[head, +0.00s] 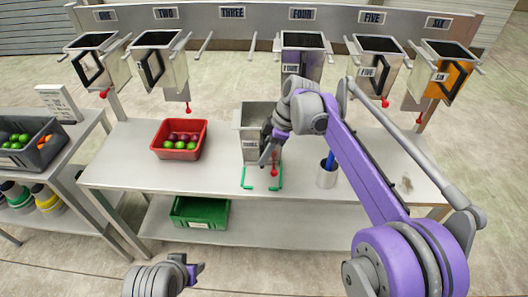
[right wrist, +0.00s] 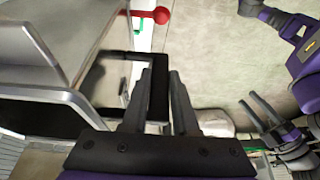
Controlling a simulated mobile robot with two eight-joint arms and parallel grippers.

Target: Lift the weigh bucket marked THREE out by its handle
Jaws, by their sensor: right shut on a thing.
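The grey weigh bucket marked THREE (head: 255,116) is off the rail, low at the middle of the table in the head view. My right gripper (head: 267,151) is at its front, shut on its black handle. In the right wrist view the handle (right wrist: 157,88) lies at the fingers (right wrist: 162,80), and the bucket's wall (right wrist: 60,50) fills the upper left. The bucket looks upright; I cannot tell whether its base touches the table. The rail place under the sign THREE (head: 232,12) is empty, with bare pegs. My left gripper (head: 194,270) is empty, low in front of the table, fingers apart.
Green corner marks (head: 262,186) lie on the table (head: 115,170) by the bucket. Other buckets, such as FOUR (head: 302,62), hang on the rail. A green crate (head: 200,219) sits on the lower shelf.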

